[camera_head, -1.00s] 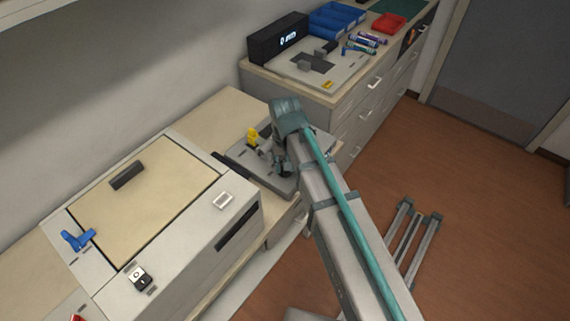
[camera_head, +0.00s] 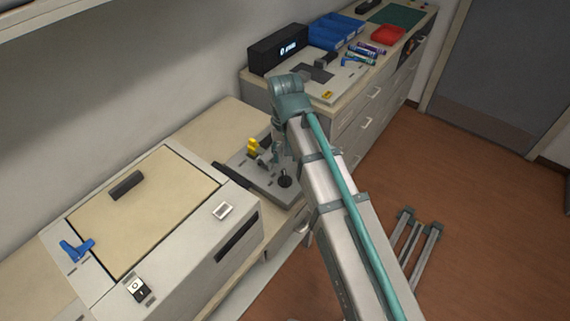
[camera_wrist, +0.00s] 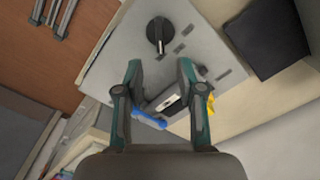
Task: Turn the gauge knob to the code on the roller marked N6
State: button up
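The gauge knob (camera_wrist: 159,32) is a round black knob with a raised bar grip, on a light grey plate (camera_wrist: 192,42). It also shows in the head view (camera_head: 285,180) near the plate's front edge. My gripper (camera_wrist: 161,70) is open and empty, over the plate and off to one side of the knob. A dark block with a small white label (camera_wrist: 168,103) and a blue piece (camera_wrist: 148,119) show between and behind the fingers. Several rollers (camera_head: 364,50) lie on the far bench. Their markings, including N6, are too small to read.
A yellow part (camera_head: 253,147) stands beside my gripper. A large box with a beige lid (camera_head: 150,205) and blue lever (camera_head: 77,249) is at left. A black display box (camera_head: 278,52), blue bins (camera_head: 336,30) and red tray (camera_head: 388,34) are on the far bench.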

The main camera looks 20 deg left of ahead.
jog(key=shift+r, duration=1.2)
jog(key=s+d+f+m, duration=0.2)
jog(key=d+f, duration=1.3)
jog(key=d, duration=0.2)
jog(key=s+d+f+m, duration=0.3)
jog(key=d+f, duration=1.2)
jog(key=d, duration=0.2)
jog(key=s+f+g, duration=0.2)
jog(key=s+f, duration=0.4)
jog(key=s, duration=0.3)
jog(key=s+f+g, duration=0.2)
jog(key=s+f, duration=0.4)
jog(key=s, duration=0.4)
jog(key=s+f+g+b, duration=0.1)
jog(key=s+f+g, duration=0.1)
jog(key=s+f, duration=0.5)
jog(key=s, duration=0.2)
jog(key=shift+s+g, duration=0.3)
jog(key=shift+g, duration=0.1)
